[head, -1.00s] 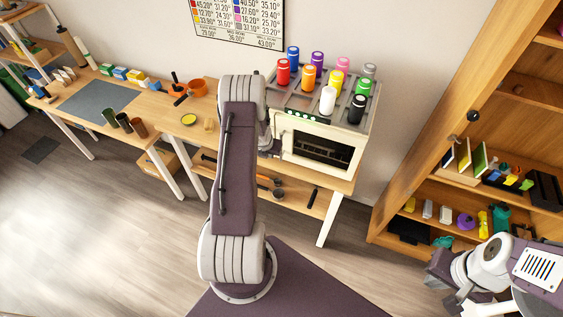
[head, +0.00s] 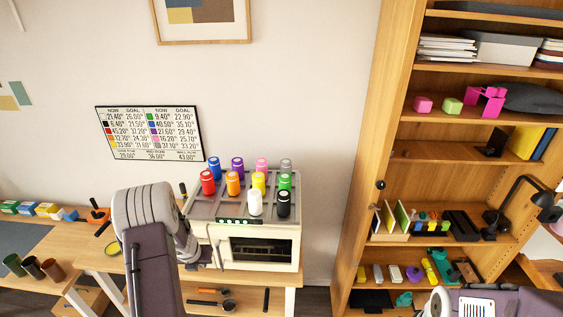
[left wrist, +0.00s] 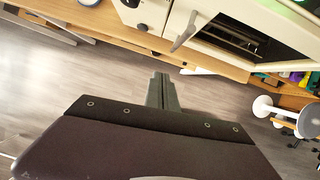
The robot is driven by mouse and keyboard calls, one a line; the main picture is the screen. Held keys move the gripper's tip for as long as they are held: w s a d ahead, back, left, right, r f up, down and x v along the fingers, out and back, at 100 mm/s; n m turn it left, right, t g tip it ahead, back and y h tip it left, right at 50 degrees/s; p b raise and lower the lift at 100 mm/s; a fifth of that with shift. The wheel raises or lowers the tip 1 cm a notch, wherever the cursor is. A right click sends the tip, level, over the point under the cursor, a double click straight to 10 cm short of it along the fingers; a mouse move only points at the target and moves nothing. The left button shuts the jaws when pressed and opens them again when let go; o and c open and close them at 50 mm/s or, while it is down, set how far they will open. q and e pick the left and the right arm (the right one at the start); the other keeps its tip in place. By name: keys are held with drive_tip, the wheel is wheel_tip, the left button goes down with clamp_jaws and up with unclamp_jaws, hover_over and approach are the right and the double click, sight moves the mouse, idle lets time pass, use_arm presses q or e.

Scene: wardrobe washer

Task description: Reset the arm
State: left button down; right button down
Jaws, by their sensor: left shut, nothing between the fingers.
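My left arm (head: 150,245) rises from the bottom left of the head view, in front of the workbench. Its gripper (left wrist: 163,78) shows in the left wrist view as narrow grey fingers, shut and empty. In that view the fingers point toward the workbench and the white oven (left wrist: 205,30), apart from the oven's handle. In the head view the left gripper is mostly hidden behind the arm, beside the oven (head: 262,232). Part of my right arm (head: 470,303) shows at the bottom right edge. Its gripper is out of view.
Several coloured cans (head: 255,202) stand on the oven's top. A wooden shelf unit (head: 367,150) with books and small objects stands at the right. Tools lie on the bench's lower shelf (head: 250,300). The left wrist view shows clear floor (left wrist: 85,75) below the bench.

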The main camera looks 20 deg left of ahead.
use_arm(q)
drive_tip(key=w+d+t+b, duration=0.2)
drive_tip(key=w+d+b, duration=0.5)
drive_tip(key=d+b, duration=0.45)
drive_tip(key=s+d+f+n+b, duration=0.1)
drive_tip(key=s+d+n+b, duration=0.25)
drive_tip(key=d+n, duration=0.3)
drive_tip(key=s+d+f+n+g+h+b, duration=0.1)
drive_tip(key=s+d+f+n+g, duration=0.1)
drive_tip(key=s+n, duration=0.7)
drive_tip(key=s+d+f+n+g+b, duration=0.2)
drive_tip(key=s+n, duration=0.7)
drive_tip(key=n, duration=0.8)
wheel_tip(320, 180, down, 2)
drive_tip(key=d+g, duration=0.1)
drive_tip(key=d, duration=0.1)
drive_tip(key=shift+d+f+h, duration=0.25)
drive_tip(key=shift+d+h, duration=0.15)
